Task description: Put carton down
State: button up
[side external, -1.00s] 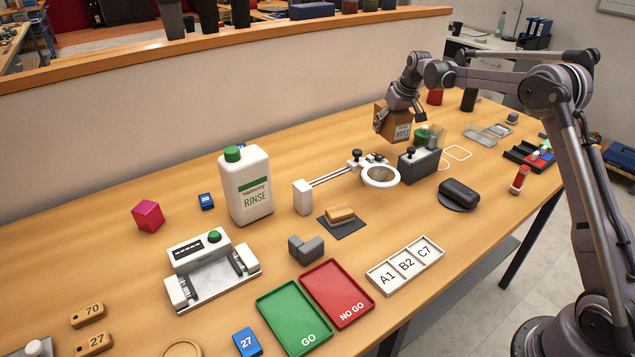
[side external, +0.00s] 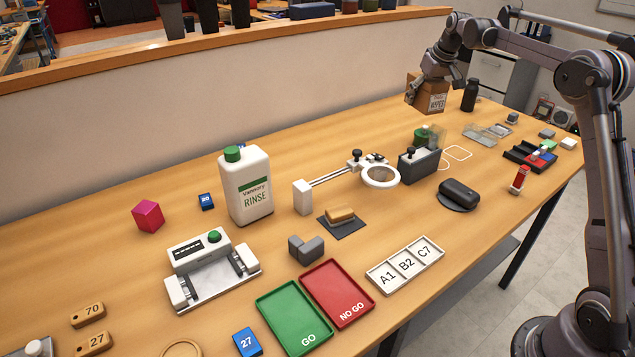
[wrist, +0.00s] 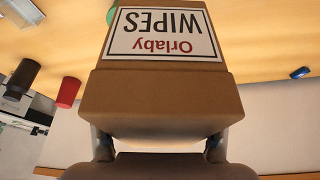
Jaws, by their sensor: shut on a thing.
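The carton (side external: 433,97) is a brown box with a white label reading "Orlaby WIPES". In the side external view it is at the far back right of the table, beside a black bottle. My gripper (side external: 436,78) is shut on it, partly hidden behind the arm and box. In the wrist view the carton (wrist: 160,100) fills the middle, between the two fingers of my gripper (wrist: 160,148), and its label appears upside down. I cannot tell whether its base touches the table.
A black bottle (side external: 470,95) stands just right of the carton. A red cup (wrist: 68,92) shows in the wrist view. Table left of the carton is clear.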

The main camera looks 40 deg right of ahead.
jog(key=s+d+m, duration=0.1)
jog(key=s+d, duration=0.6)
jog(key=s, duration=0.4)
jog(key=s+d+m, duration=0.1)
jog(key=s+d, duration=0.5)
jog(key=s, duration=0.5)
jog(key=shift+d+h, duration=0.3)
jog(key=shift+d, duration=0.1)
notch_tip(320, 180, down, 5)
jog(key=shift+r, duration=0.1)
send_over(456, 158)
jog(key=s, duration=0.1)
jog(key=f, duration=0.7)
jog(key=shift+s+a+f, duration=0.15)
jog(key=shift+a+f, duration=0.1)
jog(key=shift+f, duration=2)
jog(key=o, duration=1.4)
jog(key=shift+f, duration=0.1)
jog(key=shift+c, duration=0.2)
